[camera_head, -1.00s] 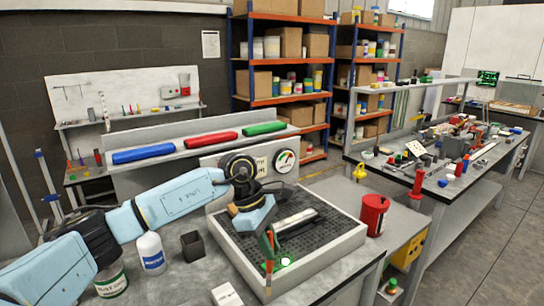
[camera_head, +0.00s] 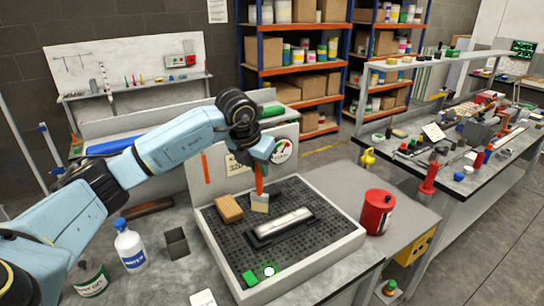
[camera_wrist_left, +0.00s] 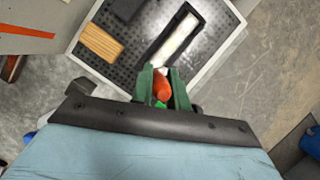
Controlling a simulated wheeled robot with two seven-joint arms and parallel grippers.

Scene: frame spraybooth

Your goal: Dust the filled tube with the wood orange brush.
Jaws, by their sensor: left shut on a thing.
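My left gripper (camera_head: 262,160) is shut on the orange handle of the brush (camera_head: 259,180) and holds it upright, bristles down, above the back of the perforated tray. The pale bristle end shows behind the filled tube, apart from it in the picture; the exact height is hard to tell. The filled tube (camera_head: 285,223) is whitish and lies in a black cradle on the tray. In the left wrist view the green fingers (camera_wrist_left: 162,82) close on the orange handle (camera_wrist_left: 163,91), and the tube (camera_wrist_left: 176,42) lies just beyond. My right gripper is not in view.
A wooden block (camera_head: 229,208) sits on the tray (camera_head: 334,250), left of the cradle. A gauge panel (camera_head: 235,165) stands behind. A red can (camera_head: 377,212) is right; a white bottle (camera_head: 129,246) is left.

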